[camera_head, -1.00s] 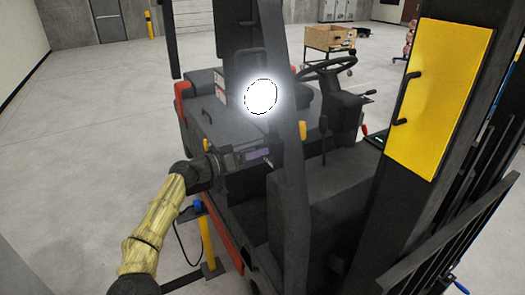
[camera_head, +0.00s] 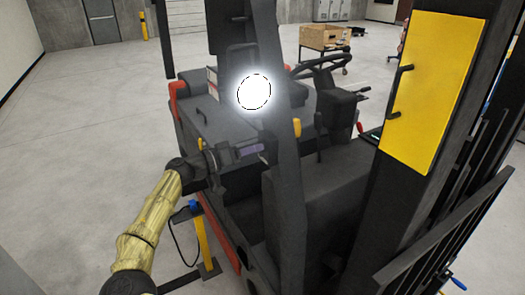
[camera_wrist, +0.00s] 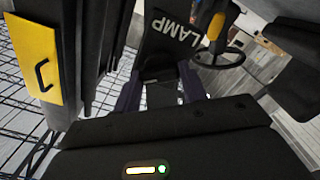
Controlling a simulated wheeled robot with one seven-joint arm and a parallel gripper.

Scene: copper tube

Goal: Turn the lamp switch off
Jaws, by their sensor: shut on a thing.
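The round lamp (camera_head: 254,92) glows bright white on the forklift's dark pillar (camera_head: 288,170). My gripper (camera_head: 268,147) is at the pillar, below the lamp. In the wrist view, a dark plate marked "LAMP" (camera_wrist: 176,32) shows just beyond my fingers. My gripper (camera_wrist: 161,90) is shut there on a dark part, which appears to be the lamp switch (camera_wrist: 162,72). The switch is mostly hidden between the fingers and blends with the dark plate, so its position cannot be read.
A yellow panel (camera_head: 435,95) with black handles stands at the right on the mast. The steering wheel (camera_head: 322,66) and seat area lie behind the pillar. A yellow post (camera_head: 206,242) stands by the forklift's near side. Open floor (camera_head: 90,130) lies to the left.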

